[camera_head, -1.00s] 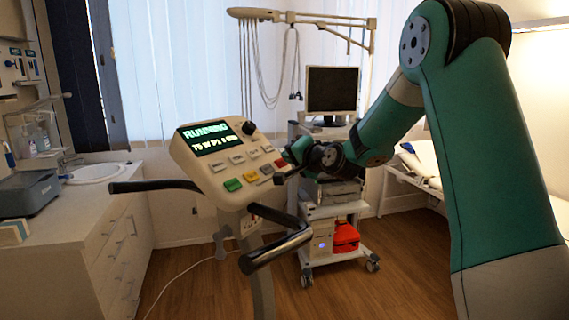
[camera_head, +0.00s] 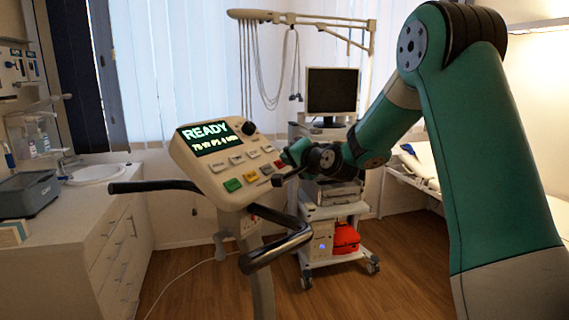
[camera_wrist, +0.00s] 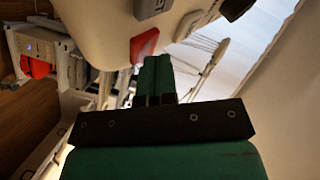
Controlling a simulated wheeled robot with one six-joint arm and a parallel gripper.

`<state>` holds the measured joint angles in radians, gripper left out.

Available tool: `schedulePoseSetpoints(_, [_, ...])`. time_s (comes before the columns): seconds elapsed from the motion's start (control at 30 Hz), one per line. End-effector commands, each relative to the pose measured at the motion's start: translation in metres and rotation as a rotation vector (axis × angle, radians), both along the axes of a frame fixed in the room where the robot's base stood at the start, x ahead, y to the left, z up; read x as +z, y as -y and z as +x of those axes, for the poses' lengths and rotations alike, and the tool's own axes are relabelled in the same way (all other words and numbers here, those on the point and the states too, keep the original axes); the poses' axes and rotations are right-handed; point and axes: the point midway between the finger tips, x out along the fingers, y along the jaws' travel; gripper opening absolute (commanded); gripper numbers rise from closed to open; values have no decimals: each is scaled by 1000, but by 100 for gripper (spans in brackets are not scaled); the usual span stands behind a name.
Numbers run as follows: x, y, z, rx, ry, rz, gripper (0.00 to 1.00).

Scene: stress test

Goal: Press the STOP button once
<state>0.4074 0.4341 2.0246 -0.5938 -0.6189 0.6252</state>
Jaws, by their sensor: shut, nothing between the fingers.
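The control panel (camera_head: 205,173) tilts up on a post, its display (camera_head: 209,138) reading "READY". Its front row has a green button (camera_head: 232,185), a yellow one (camera_head: 250,176), a grey one (camera_head: 266,169) and a red one (camera_head: 279,163) at the right end. Their labels are too small to read. In the wrist view the red button (camera_wrist: 144,45) lies beside the tips of my shut, empty gripper (camera_wrist: 157,58). I cannot tell whether they touch. In the head view my gripper's end is small and dim at the panel's right edge.
Dark handlebars (camera_head: 277,246) stick out below the panel, close under my arm. A trolley (camera_head: 333,215) with a monitor (camera_head: 332,91) stands behind. A counter with a sink (camera_head: 96,173) is at the left. A bed (camera_head: 418,168) is at the right.

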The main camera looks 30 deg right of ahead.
Motion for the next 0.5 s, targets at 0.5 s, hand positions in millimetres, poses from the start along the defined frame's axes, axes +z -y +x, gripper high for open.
schedulePoseSetpoints(0.5, [12, 4, -9, 0, -1, 0, 0])
